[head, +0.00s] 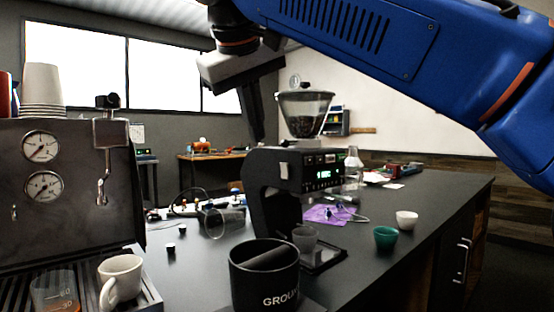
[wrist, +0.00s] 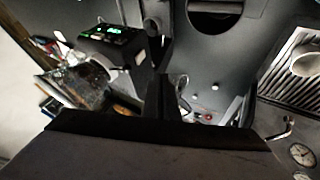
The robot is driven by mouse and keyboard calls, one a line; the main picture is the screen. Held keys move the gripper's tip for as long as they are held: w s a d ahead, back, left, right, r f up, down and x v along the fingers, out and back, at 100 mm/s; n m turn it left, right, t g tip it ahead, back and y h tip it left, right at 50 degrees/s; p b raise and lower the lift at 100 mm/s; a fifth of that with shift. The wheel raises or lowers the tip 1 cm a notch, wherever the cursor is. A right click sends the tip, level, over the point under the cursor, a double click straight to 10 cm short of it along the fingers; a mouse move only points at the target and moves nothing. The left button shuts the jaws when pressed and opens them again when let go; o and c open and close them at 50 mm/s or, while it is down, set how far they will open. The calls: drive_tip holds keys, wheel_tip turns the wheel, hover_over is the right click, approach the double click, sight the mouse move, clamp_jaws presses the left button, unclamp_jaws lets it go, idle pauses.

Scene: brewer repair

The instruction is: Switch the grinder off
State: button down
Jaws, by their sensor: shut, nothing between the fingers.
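The grinder (head: 268,190) is a black machine on the counter, with a clear hopper (head: 305,112) of dark beans on top. Its front panel (head: 325,172) has small buttons and a lit green display. A small pale switch-like piece (head: 284,170) sits on its left side; its position is too small to tell. My gripper (head: 258,140) is shut and empty, pointing down close to the grinder's upper left side; contact cannot be told. In the wrist view the shut fingers (wrist: 160,95) are dark, beside the grinder's lit panel (wrist: 108,34).
A black knock box (head: 264,272) stands in front of the grinder. A steel espresso machine (head: 65,185) with gauges is at left, a white cup (head: 120,281) on its tray.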

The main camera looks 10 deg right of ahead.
sight(280, 164)
drive_tip(key=shift+r, duration=0.1)
idle(0.3)
drive_tip(key=shift+w+d+f, duration=0.95)
drive_tip(key=shift+w+f, duration=0.25)
drive_tip(key=shift+w, duration=0.1)
drive_tip(key=shift+w+d+f, duration=0.9)
drive_tip(key=shift+w+f, duration=0.35)
drive_tip(key=shift+w, duration=0.05)
drive_tip(key=shift+w+d+f, duration=0.95)
drive_tip(key=shift+w+f, duration=0.25)
drive_tip(key=shift+w, duration=0.1)
drive_tip(key=shift+d, duration=0.1)
drive_tip(key=shift+w+d+r, duration=0.1)
drive_tip(key=shift+w+d, duration=0.05)
drive_tip(key=shift+r, duration=0.1)
drive_tip(key=shift+r, duration=0.8)
